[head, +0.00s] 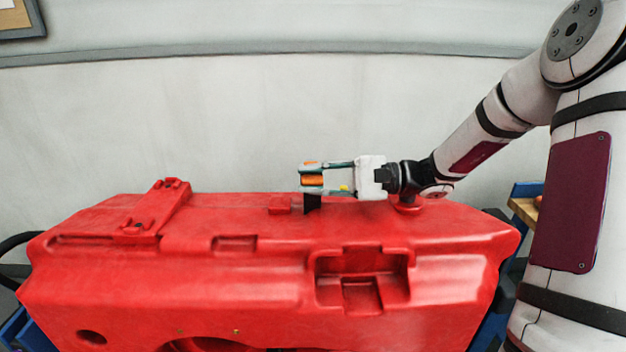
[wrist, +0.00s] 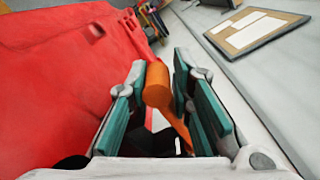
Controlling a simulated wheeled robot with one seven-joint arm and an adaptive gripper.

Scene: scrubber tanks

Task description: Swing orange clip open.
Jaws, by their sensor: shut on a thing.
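The orange clip (wrist: 158,88) stands between the two teal finger pads of my gripper (wrist: 166,92) in the wrist view. My gripper is shut on it. In the head view the orange clip (head: 313,181) shows as a small orange patch between the fingers of my gripper (head: 312,180), just above the top of the red tank (head: 240,262). A dark piece (head: 312,203) stands under the fingertips at the tank's top edge. The clip's lower end and its mount are mostly hidden by the gripper.
The red tank rests on a blue frame (head: 18,330). A red raised bracket (head: 162,208) stands on the tank's left part. A pale wall (head: 200,110) rises behind. A framed board (wrist: 255,30) hangs on it. The space above the tank's left part is clear.

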